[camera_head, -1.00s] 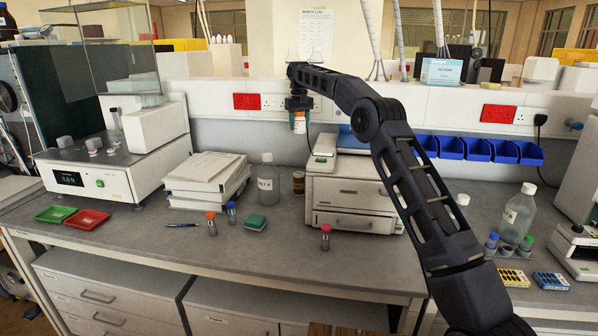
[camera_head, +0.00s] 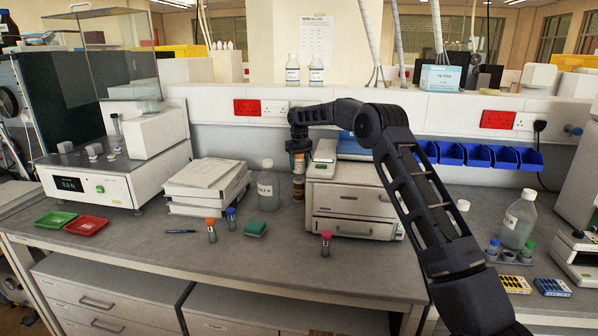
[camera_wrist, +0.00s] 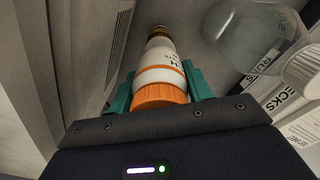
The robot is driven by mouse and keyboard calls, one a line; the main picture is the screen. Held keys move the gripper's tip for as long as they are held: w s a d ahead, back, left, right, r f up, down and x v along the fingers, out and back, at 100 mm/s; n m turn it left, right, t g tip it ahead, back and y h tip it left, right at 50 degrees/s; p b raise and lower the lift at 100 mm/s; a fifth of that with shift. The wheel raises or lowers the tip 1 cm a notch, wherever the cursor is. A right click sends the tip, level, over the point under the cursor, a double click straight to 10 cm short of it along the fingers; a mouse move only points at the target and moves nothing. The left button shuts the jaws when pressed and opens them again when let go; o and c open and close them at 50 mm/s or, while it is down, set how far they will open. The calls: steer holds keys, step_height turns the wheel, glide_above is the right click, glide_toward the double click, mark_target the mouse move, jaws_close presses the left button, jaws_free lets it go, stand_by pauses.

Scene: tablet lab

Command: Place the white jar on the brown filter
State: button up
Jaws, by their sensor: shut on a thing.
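My gripper (camera_head: 298,152) is shut on the white jar (camera_head: 299,166), which has an orange lid and a printed label. In the wrist view the jar (camera_wrist: 161,68) sits upright between the teal fingers (camera_wrist: 158,88). The brown filter (camera_head: 298,188) stands on the bench directly below the jar, beside the drawer unit. It also shows past the jar's far end in the wrist view (camera_wrist: 159,31), mostly hidden by the jar. The jar looks lined up over the filter; I cannot tell whether they touch.
A clear bottle (camera_head: 268,187) stands close to the left of the filter. A grey drawer unit (camera_head: 350,205) stands close to the right. Small capped vials (camera_head: 326,243) stand in front, with some bare bench between.

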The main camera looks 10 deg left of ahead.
mark_target(299, 170)
steer(key=shift+f, duration=1.65)
steer(key=shift+f, duration=0.1)
steer(key=o, duration=1)
